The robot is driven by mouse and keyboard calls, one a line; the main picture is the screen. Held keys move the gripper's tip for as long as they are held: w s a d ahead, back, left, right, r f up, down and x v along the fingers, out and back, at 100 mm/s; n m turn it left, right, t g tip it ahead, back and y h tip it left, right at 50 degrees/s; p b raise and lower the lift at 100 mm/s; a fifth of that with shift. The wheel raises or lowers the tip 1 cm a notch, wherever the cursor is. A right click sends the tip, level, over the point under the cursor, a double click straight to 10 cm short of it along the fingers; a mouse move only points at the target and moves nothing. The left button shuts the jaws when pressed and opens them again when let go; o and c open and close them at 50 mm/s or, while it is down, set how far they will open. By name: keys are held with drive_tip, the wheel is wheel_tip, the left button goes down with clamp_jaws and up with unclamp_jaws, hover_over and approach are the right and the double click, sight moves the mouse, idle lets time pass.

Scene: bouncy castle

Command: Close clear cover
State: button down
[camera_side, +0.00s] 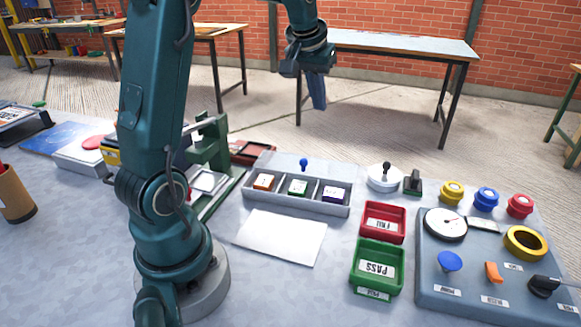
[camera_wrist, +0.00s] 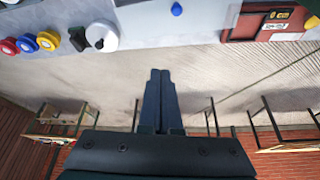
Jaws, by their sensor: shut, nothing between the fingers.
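A white lidded pot (camera_side: 383,181) and a dark green block (camera_side: 413,183) stand right of the tray. A green frame (camera_side: 212,145) stands to its left. A control panel (camera_side: 470,270) is at right.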

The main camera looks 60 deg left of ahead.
wheel_tip(320, 180, down, 3)
drive_tip(key=a, duration=0.3)
hover_over(306, 167)
drive_tip(key=w+a, duration=0.3)
drive_tip(key=shift+n+g, duration=0.4)
drive_tip(key=f, duration=0.9)
drive_tip(key=shift+d, duration=0.2)
drive_tip(key=shift+s+d+f, duration=0.15)
drive_tip(key=shift+s+d, duration=0.45)
drive_tip(key=shift+s, duration=0.15)
drive_tip(key=shift+s+d+f, duration=0.15)
drive_tip(key=shift+s+d, duration=0.45)
drive_tip(key=shift+s, duration=0.1)
drive_tip(key=s+d, duration=0.2)
drive_tip(key=d, duration=0.1)
drive_tip(key=s+d, duration=0.3)
drive_tip(key=shift+s+d, duration=0.1)
drive_tip(key=shift+s, duration=0.2)
